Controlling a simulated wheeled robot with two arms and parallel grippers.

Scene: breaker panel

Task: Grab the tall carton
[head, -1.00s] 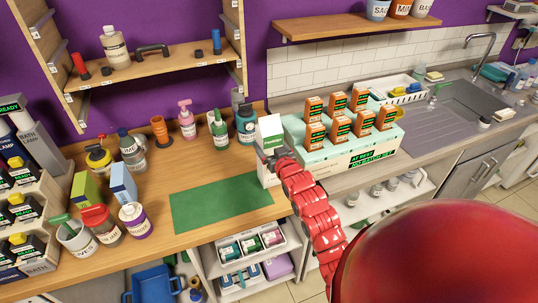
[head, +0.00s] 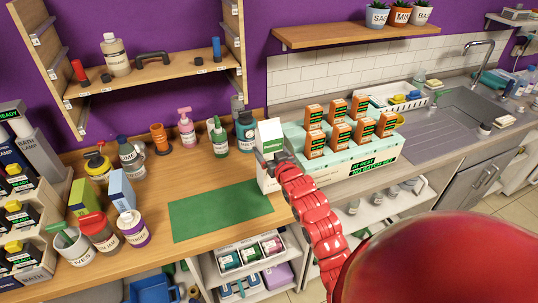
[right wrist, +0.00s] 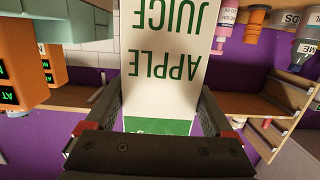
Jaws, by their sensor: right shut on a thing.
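The tall carton (head: 270,131) is white with a green label and stands upright at the right end of the wooden counter, beside the green mat. In the right wrist view the carton (right wrist: 160,70) reads "APPLE JUICE", upside down. My right gripper (head: 268,158) is shut on the carton, with one finger on each side of it in the right wrist view (right wrist: 160,118). I cannot tell whether the carton's base touches the counter. My left gripper is not in view.
A pale green batch box (head: 370,158) with several orange cartons stands close to the carton's right. Several bottles (head: 218,140) line the wall behind. The green mat (head: 220,210) is bare. Mugs and jars (head: 98,231) stand at the left.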

